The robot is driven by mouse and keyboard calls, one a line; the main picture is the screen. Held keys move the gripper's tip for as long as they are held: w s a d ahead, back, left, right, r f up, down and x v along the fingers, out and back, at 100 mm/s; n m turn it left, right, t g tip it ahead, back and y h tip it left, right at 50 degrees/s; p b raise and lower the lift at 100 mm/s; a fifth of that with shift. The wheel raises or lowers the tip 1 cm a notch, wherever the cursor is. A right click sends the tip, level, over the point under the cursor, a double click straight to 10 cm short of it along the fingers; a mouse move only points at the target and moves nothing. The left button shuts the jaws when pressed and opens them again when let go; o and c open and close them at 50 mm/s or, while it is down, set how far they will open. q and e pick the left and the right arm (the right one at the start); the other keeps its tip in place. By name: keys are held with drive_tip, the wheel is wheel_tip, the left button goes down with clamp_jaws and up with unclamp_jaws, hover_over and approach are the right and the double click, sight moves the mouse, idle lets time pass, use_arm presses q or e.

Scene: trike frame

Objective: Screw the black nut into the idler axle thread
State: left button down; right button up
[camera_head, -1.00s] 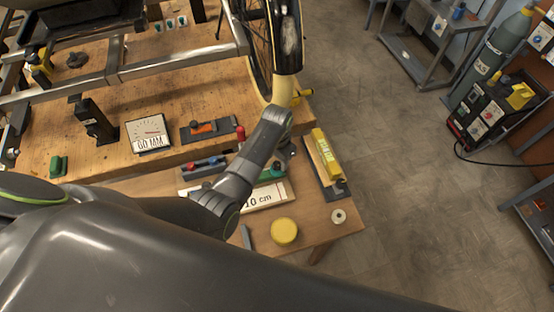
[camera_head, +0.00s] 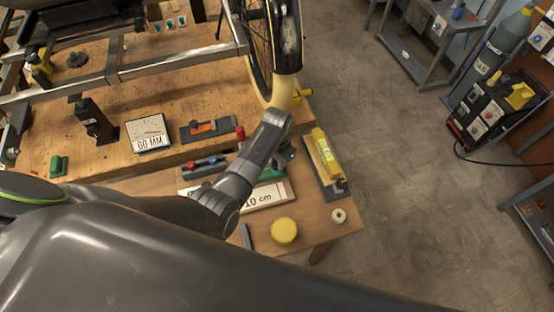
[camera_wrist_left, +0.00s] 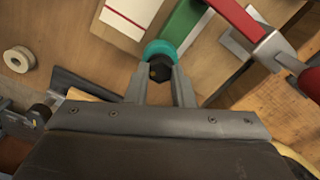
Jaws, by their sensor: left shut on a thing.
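My left gripper (camera_head: 283,158) hangs over the front bench, with its fingers partly hidden behind its own arm in the head view. In the left wrist view, my left gripper (camera_wrist_left: 160,82) is shut on a small black nut (camera_wrist_left: 160,70) held between its fingertips. A teal round piece (camera_wrist_left: 160,48) shows just beyond the nut; I cannot tell whether they touch. I cannot make out the idler axle thread in either view. The trike frame (camera_head: 180,63) lies across the back bench. My right gripper is not in view.
A green piece (camera_wrist_left: 185,30) and a red-handled tool (camera_wrist_left: 240,20) lie near the fingertips. A yellow block on a dark base (camera_head: 326,158), a yellow round tub (camera_head: 284,231) and a pale spool (camera_head: 338,215) stand on the front bench. The wheel (camera_head: 262,50) rises behind.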

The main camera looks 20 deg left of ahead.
use_arm(q)
drive_tip(key=m, duration=0.5)
drive_tip(key=shift+m, duration=0.3)
drive_tip(key=m, duration=0.6)
drive_tip(key=shift+s, duration=0.1)
drive_tip(key=c, duration=1.5)
unclamp_jaws()
drive_tip(key=n, duration=1.2)
drive_tip(key=shift+c, duration=0.3)
